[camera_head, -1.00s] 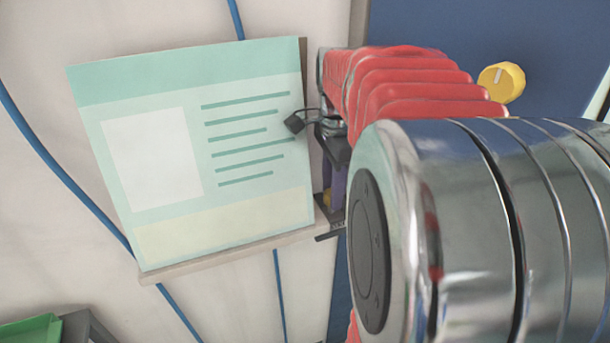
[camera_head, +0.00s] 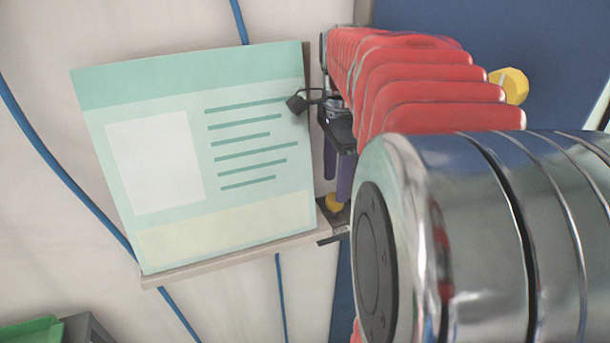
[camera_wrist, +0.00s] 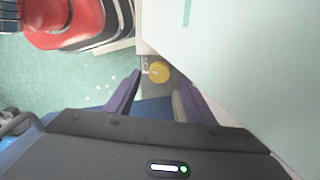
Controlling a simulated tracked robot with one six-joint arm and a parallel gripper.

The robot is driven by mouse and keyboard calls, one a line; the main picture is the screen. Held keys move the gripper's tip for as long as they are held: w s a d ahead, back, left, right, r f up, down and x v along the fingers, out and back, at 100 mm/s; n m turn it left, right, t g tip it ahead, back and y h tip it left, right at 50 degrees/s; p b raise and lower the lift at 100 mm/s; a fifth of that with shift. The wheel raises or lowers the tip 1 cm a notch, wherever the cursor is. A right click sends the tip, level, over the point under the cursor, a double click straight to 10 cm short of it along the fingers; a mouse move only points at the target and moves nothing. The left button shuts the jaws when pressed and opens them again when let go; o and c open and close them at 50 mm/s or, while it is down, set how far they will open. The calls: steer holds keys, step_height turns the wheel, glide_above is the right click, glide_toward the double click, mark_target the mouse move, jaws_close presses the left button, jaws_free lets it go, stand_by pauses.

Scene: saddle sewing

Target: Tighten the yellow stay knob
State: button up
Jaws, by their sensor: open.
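A small yellow knob (camera_head: 334,203) sits on a dark bracket at the lower right corner of a pale green board. It also shows as a round yellow disc in the wrist view (camera_wrist: 159,72), beside a small printed label. My gripper (camera_head: 337,184) has two purple fingers that point down, just above this knob in the head view. In the wrist view my gripper (camera_wrist: 158,82) is open, with one finger on each side of the knob's line. Nothing is between the fingers, and I see no contact with the knob.
The green board (camera_head: 160,240) stands close to the left of my gripper, on a pale ledge. A second, larger yellow knob (camera_head: 516,86) is on the blue panel (camera_head: 470,25), partly behind my red arm. A green tray (camera_head: 30,330) is at lower left.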

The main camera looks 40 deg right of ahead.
mark_target(333, 198)
step_height(333, 198, up, 10)
steer(key=shift+f, duration=0.25)
steer(key=shift+a, duration=0.15)
stand_by(0.3)
